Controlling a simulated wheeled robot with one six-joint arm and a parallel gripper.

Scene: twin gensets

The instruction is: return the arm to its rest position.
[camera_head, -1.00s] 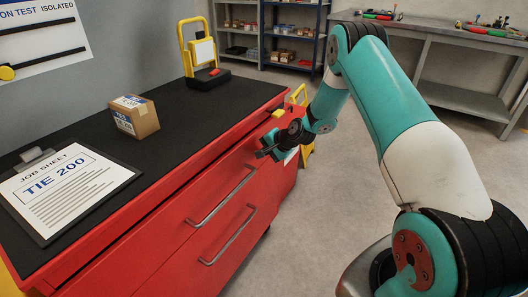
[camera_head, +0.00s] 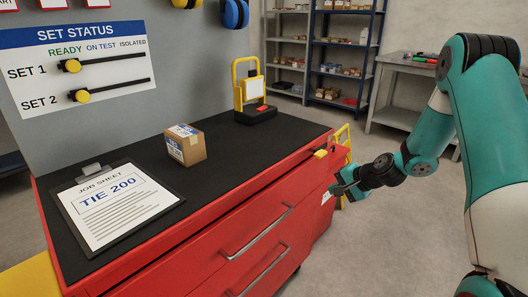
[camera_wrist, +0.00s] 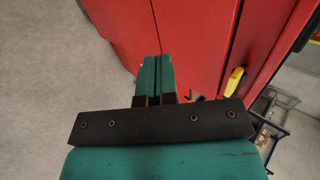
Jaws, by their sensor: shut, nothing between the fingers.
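My teal and white arm (camera_head: 480,130) stands at the right in the head view, bent at the elbow. Its forearm reaches down and left to my gripper (camera_head: 336,190), beside the right end of the red cabinet. In the wrist view my gripper (camera_wrist: 155,78) has its teal fingers together with nothing between them. Red cabinet faces show just beyond the fingertips in that view; I cannot tell how wide the gap is.
The red cabinet (camera_head: 225,235) bears a clipboard (camera_head: 150,218), a small carton (camera_head: 185,146) and a yellow-framed stand (camera_head: 257,112). Shelves (camera_head: 345,60) and a grey workbench (camera_head: 400,85) stand behind. Grey floor (camera_head: 375,240) is open right of the cabinet.

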